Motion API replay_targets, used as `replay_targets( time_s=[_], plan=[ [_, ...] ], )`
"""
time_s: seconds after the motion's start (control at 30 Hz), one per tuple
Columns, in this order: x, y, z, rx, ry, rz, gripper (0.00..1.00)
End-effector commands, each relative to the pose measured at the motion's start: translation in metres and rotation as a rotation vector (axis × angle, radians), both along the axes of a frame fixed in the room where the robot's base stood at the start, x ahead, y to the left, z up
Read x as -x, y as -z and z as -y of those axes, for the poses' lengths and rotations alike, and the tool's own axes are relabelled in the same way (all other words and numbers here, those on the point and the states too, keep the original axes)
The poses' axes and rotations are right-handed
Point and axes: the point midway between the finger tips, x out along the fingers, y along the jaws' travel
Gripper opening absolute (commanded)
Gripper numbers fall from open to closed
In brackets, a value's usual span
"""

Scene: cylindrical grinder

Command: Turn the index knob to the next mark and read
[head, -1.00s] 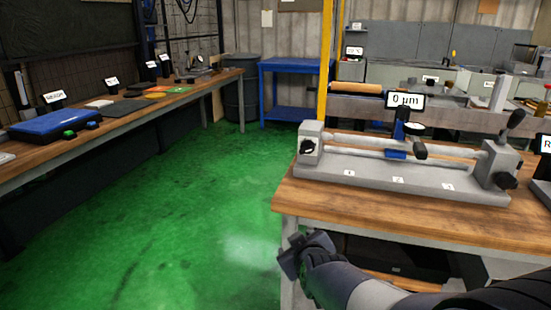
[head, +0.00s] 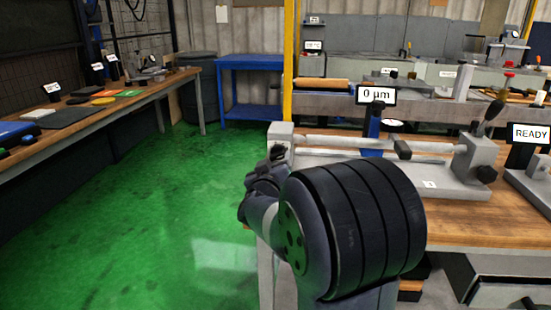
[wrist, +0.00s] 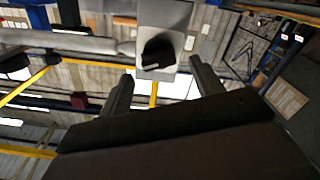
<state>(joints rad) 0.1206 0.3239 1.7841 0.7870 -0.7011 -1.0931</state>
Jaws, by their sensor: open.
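The index knob (wrist: 158,52) is black and sits on the face of a grey end block (wrist: 165,15) in the wrist view. In the head view the block (head: 280,133) stands at the left end of the bench fixture; dark parts overlap there, so I cannot tell knob from finger. My gripper (wrist: 161,70) is open, its two fingers apart on either side of the knob's line. It appears short of the knob, with no clear contact. A display reading "0 µm" (head: 376,95) stands above the fixture beside a dial gauge (head: 393,126).
My arm hides much of the fixture's base and the table front. A lever (head: 494,110) rises from the right end block (head: 478,160). A "READY" sign (head: 530,134) stands further right. Green floor (head: 170,190) is open at left, before a blue table (head: 250,112).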

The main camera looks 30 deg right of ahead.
Motion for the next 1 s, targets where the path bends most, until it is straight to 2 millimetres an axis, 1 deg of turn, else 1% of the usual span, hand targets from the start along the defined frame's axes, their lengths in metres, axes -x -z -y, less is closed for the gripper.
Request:
replay_targets(
  time_s=[0.03,0.1,0.3,0.43,0.67,1.0],
  plan=[
    [-0.007,0.001,0.006,0.001,0.003,0.001,0.62],
    [-0.016,0.001,0.012,0.0,0.002,0.001,0.62],
    [-0.032,0.0,0.022,0.0,0.001,0.0,0.62],
    [-0.035,0.0,0.024,0.001,0.0,-0.001,0.62],
    [-0.035,0.0,0.024,0.0,-0.001,0.0,0.62],
    [-0.035,0.0,0.024,0.0,-0.001,0.0,0.34]
  ],
)
